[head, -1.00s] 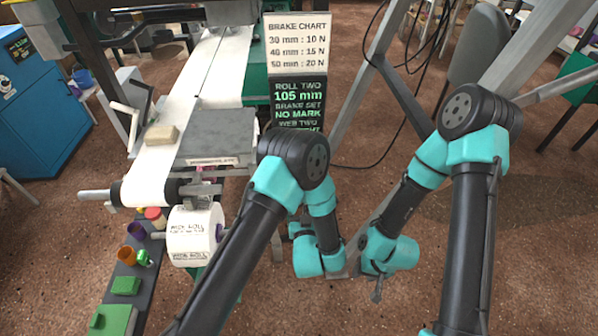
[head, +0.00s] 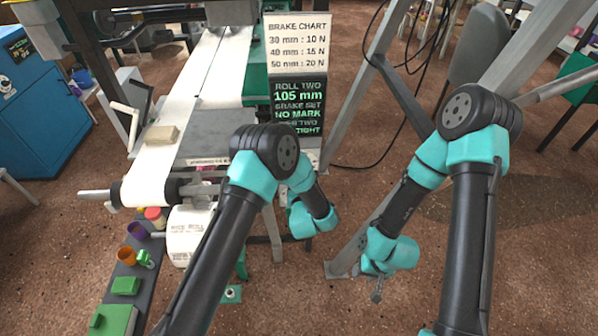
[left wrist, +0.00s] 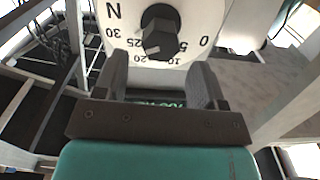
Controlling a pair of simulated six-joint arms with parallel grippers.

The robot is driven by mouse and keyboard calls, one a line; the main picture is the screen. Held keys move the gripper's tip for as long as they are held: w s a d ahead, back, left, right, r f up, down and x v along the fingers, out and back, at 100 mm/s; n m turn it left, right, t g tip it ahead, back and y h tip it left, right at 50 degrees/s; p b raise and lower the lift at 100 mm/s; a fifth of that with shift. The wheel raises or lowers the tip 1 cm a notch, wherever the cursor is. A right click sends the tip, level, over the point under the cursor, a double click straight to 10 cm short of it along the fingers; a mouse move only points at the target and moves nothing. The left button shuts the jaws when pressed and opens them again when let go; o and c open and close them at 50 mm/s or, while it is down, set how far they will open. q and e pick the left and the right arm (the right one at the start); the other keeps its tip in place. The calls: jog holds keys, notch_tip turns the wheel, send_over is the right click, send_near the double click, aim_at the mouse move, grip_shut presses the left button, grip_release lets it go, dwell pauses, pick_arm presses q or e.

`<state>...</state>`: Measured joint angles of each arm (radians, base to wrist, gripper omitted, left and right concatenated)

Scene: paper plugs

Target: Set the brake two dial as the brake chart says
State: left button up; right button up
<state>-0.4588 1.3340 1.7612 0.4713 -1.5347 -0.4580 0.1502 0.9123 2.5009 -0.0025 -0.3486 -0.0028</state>
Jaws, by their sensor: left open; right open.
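The brake chart (head: 298,42) hangs upright at top middle and reads 30 mm : 10 N, 40 mm : 15 N, 50 mm : 20 N. Below it a dark screen (head: 299,100) reads roll two 105 mm, brake set no mark; its lower lines are partly covered by my left arm. In the left wrist view a white dial (left wrist: 190,50) numbered 0 to 30 N carries a black knob (left wrist: 160,32); its setting is unclear. My left gripper (left wrist: 160,83) is open, its fingers short of the knob. My right gripper (head: 377,291) hangs low, away from the chart.
A white paper roll (head: 186,238) sits below the web machine, partly behind my left arm. A narrow shelf (head: 112,302) at lower left holds cups and green blocks. A slanted metal post (head: 352,90) stands right of the chart.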

pick_arm(q)
jog(key=shift+w, duration=2.6)
jog(key=shift+c, duration=0.5)
jog(key=c, duration=0.8)
jog(key=shift+n, duration=0.4)
jog(key=n, duration=0.3)
jog(key=shift+a, duration=0.15)
jog(key=shift+a+n, duration=0.1)
jog(key=shift+n, duration=1.9)
